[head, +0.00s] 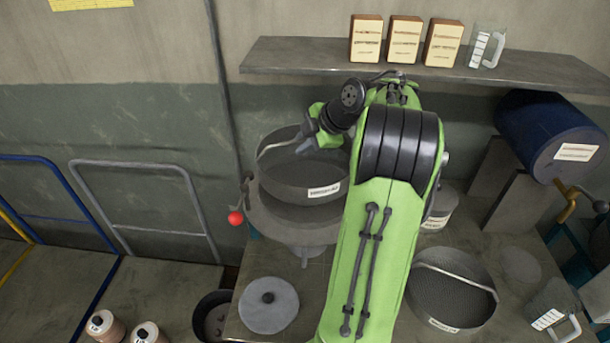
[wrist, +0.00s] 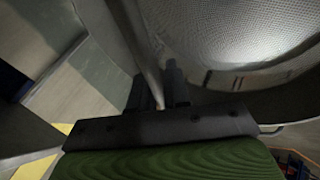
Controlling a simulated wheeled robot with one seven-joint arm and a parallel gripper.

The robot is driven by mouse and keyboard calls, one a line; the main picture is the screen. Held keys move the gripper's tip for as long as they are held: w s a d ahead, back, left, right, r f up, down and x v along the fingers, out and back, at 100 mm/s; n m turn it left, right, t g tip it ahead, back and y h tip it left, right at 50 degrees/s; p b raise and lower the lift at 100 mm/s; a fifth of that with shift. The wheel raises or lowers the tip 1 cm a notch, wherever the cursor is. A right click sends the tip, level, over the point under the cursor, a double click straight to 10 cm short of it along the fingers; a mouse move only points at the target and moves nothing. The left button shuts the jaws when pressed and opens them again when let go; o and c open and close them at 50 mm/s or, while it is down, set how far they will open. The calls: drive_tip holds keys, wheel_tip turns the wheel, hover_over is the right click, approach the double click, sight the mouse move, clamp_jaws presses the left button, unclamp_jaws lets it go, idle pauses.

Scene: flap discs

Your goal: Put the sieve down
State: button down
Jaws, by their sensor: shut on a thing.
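A grey round sieve (head: 290,187) with a white label and a wire handle is at the left of my arm in the head view. My gripper (head: 308,138) is shut on its handle, at the sieve's upper rim. In the wrist view the handle passes between the fingers of my gripper (wrist: 158,92), and the sieve's mesh (wrist: 235,45) fills the upper right. The sieve is over a wide round metal pan (head: 270,226) on a stand; whether they touch is unclear. My arm hides part of its right side.
A second sieve (head: 432,302) stands on the table right of my arm. A round lid (head: 268,305) lies at the front left, beside a dark bucket (head: 210,315). A red knob (head: 236,218) sticks out left of the pan. A shelf (head: 310,58) holds boxes and a jug. A blue drum (head: 548,130) is at right.

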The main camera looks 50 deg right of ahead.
sight(304, 167)
drive_tip(key=f, duration=0.7)
drive_tip(key=shift+s+a+f+b, duration=0.1)
drive_tip(key=shift+s+f+b, duration=0.05)
drive_tip(key=shift+s+b, duration=0.15)
drive_tip(key=c, duration=1.1)
unclamp_jaws()
drive_tip(key=shift+w+f, duration=0.1)
drive_tip(key=shift+w, duration=0.15)
drive_tip(key=shift+s+r, duration=0.1)
drive_tip(key=shift+r, duration=0.1)
